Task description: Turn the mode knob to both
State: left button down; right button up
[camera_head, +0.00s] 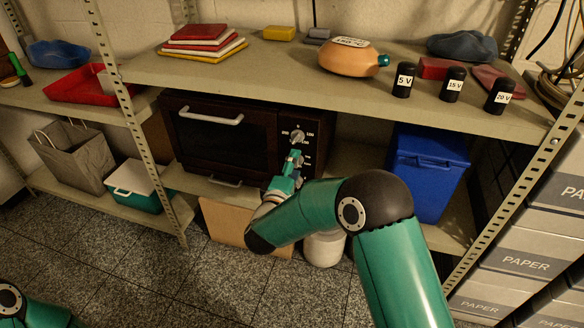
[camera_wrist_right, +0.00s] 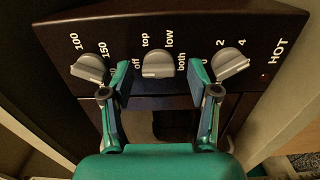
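The mode knob (camera_wrist_right: 158,64) is grey and sits in the middle of the oven's row of knobs in the right wrist view. Around it are the labels off, top, low and both; I cannot tell clearly which one it points to. My right gripper (camera_wrist_right: 164,82) is open, one fingertip to each side of the mode knob, with nothing held. I cannot tell whether the fingertips touch it. In the head view my right gripper (camera_head: 294,160) is at the dark oven's (camera_head: 235,140) control panel and partly hides the lower knobs. My left gripper is out of view.
A temperature knob (camera_wrist_right: 90,68) and a 0-2-4 knob (camera_wrist_right: 231,65) flank the mode knob closely. The oven stands under a shelf board (camera_head: 270,75) carrying books, a flask and black labelled cylinders. A blue box (camera_head: 428,175) stands to the right.

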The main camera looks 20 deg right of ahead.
jog(key=c, duration=1.1)
jog(key=shift+a, duration=0.1)
